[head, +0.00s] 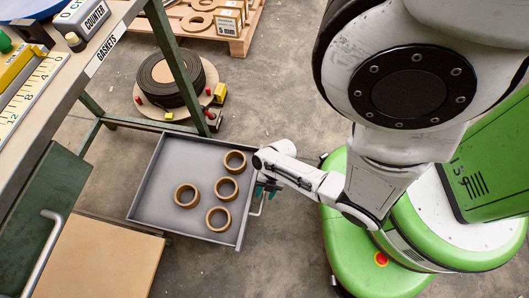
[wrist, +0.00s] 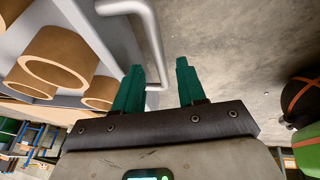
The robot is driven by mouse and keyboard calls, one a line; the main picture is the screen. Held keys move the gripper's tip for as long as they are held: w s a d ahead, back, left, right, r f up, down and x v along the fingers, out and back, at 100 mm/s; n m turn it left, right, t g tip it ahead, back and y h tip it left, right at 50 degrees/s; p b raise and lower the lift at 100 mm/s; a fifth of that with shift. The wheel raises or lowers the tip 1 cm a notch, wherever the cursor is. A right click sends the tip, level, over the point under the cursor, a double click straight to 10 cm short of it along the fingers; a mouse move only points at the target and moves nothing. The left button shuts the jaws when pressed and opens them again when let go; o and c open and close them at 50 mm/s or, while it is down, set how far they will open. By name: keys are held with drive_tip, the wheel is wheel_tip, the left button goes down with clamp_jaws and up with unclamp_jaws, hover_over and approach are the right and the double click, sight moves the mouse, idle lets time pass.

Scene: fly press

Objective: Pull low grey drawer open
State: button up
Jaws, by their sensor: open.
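The low grey drawer (head: 150,203) stands pulled out from under the bench, with several tan rings (head: 217,218) lying in it. Its bar handle (head: 262,205) is on its right-hand front in the head view. My gripper (head: 266,187) is at this handle, partly hidden by my wrist. In the wrist view the two green fingers of my gripper (wrist: 159,68) are apart. The grey handle (wrist: 152,30) bends down into the space between the fingertips, without being clamped. Its lower end runs behind the left finger. Whether a finger touches it I cannot tell.
The bench (head: 60,88) with a green frame stands at the left. A tan board (head: 92,262) is beside the drawer at lower left. A dark coil (head: 170,80) lies behind the drawer, and a pallet (head: 240,42) farther back. Bare concrete floor surrounds my base.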

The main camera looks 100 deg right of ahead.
drive_tip(key=p+v, duration=0.3)
drive_tip(key=v, duration=0.6)
drive_tip(key=shift+r, duration=0.2)
drive_tip(key=shift+s+d, duration=0.1)
drive_tip(key=w+a+r+m+g+h, duration=0.1)
drive_tip(key=w+a+r+m, duration=0.2)
drive_tip(key=w+r+m, duration=0.35)
drive_tip(key=w+a+r+m+h, duration=0.2)
drive_tip(key=w+a+r+m, duration=0.15)
drive_tip(key=r, duration=0.55)
drive_tip(key=w+a+r+m+g+h, duration=0.1)
drive_tip(key=w+a+r+m, duration=0.1)
drive_tip(key=w+r+m, duration=0.35)
wheel_tip(320, 180, up, 28)
drive_tip(key=s+p, duration=0.1)
drive_tip(key=p, duration=2.5)
drive_tip(key=shift+s+d, duration=0.1)
drive_tip(key=shift+s, duration=0.1)
